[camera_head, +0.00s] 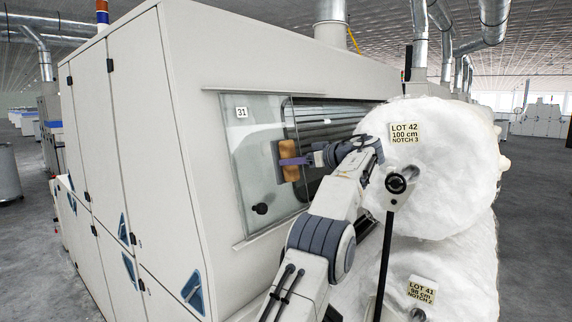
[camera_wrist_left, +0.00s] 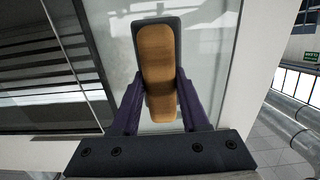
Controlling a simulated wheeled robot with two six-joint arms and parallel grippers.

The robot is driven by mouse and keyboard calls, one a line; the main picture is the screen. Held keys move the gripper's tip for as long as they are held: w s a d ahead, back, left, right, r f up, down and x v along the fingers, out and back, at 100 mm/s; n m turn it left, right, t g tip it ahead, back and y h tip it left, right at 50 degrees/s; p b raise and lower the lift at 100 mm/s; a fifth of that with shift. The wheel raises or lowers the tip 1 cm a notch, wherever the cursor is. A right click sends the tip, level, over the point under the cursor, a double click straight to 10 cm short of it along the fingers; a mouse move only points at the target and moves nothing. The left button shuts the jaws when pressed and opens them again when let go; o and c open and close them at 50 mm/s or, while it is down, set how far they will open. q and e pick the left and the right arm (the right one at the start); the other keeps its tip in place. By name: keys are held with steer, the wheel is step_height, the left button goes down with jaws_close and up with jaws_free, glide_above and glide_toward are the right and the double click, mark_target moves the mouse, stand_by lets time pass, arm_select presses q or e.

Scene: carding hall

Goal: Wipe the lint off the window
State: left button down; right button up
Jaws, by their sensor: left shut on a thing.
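The window (camera_head: 258,184) is a glass pane in the side of the pale machine, with a "31" label and a dark round knob at its lower left. A wiping block with a brown wooden grip and dark base (camera_head: 289,148) is at the pane's right part. My left gripper (camera_head: 290,161) is shut on the wooden grip. In the left wrist view the purple fingers clasp the block (camera_wrist_left: 158,48) from both sides, with the glass (camera_wrist_left: 208,70) behind it. I cannot tell whether its face touches the glass. The pane looks hazy; separate lint is not clear. My right gripper is not in view.
Large white fibre rolls tagged LOT 42 (camera_head: 460,150) and LOT 41 (camera_head: 455,255) stand close on the right of my arm. A dark slatted opening (camera_head: 335,116) lies right of the pane. A ledge (camera_head: 270,229) runs below. Open floor (camera_head: 25,225) lies at left.

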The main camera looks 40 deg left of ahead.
arm_select(q)
steer(key=shift+d+r, duration=0.15)
steer(key=shift+d, duration=0.45)
steer(key=shift+v, duration=1.5)
steer(key=shift+s, duration=0.1)
